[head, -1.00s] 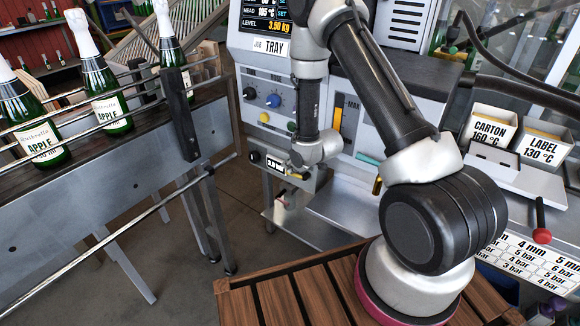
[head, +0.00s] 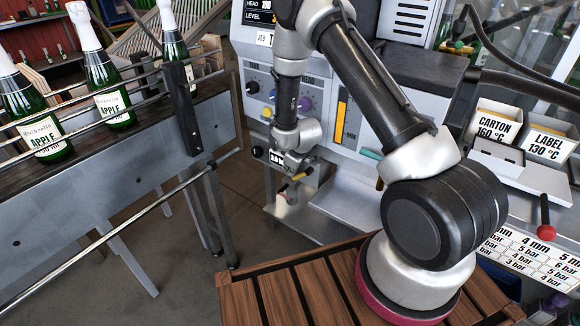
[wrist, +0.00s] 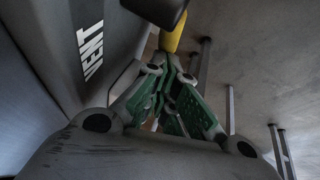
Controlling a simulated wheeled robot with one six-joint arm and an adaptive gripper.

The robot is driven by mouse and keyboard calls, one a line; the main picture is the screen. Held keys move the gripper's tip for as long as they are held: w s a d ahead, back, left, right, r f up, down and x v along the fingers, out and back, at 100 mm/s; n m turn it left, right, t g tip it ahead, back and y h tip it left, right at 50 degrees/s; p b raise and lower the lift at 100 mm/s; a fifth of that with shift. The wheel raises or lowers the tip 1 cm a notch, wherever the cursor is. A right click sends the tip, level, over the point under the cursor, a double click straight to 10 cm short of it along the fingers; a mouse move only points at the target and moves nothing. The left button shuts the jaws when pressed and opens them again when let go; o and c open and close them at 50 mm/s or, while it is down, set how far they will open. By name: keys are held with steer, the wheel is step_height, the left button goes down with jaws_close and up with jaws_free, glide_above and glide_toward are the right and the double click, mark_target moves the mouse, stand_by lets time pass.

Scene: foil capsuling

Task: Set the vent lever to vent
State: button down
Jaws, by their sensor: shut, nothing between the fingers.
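The vent lever shows in the wrist view as a yellow handle (wrist: 172,34) just beyond my fingertips, below a dark block. A white VENT label (wrist: 91,49) is on the grey panel to its left. My gripper (wrist: 169,64) has its green-padded fingers closed together and empty. Its tips are close to the lower end of the yellow handle; I cannot tell whether they touch. In the head view a small yellow handle (head: 299,176) shows beside my gripper, low on the machine front. My wrist partly hides this area, and the lever's exact setting is unclear.
The machine's knob panel (head: 275,98) is just above my wrist. A conveyor with railings (head: 110,200) and green bottles (head: 114,100) stands to the left. A metal shelf (head: 345,190) lies right of my gripper. A red-knobbed lever (head: 544,203) is far right.

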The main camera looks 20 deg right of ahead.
mark_target(293, 179)
steer(key=shift+s+d+f, duration=0.15)
steer(key=shift+s+f, duration=0.05)
steer(key=shift+f, duration=0.4)
steer(key=shift+s+d+f, duration=0.1)
steer(key=shift+s+f, duration=0.05)
steer(key=shift+f, duration=0.45)
steer(key=shift+s+d+f, duration=0.15)
steer(key=shift+s+f, duration=0.05)
steer(key=shift+f, duration=0.4)
steer(key=shift+s+f, duration=0.1)
steer(key=shift+f, duration=0.05)
stand_by(0.5)
steer(key=w+a+r, duration=0.4)
steer(key=a+r, duration=0.2)
steer(key=r, duration=0.4)
steer(key=shift+w+a+r, duration=0.2)
steer(key=shift+a+r, duration=0.05)
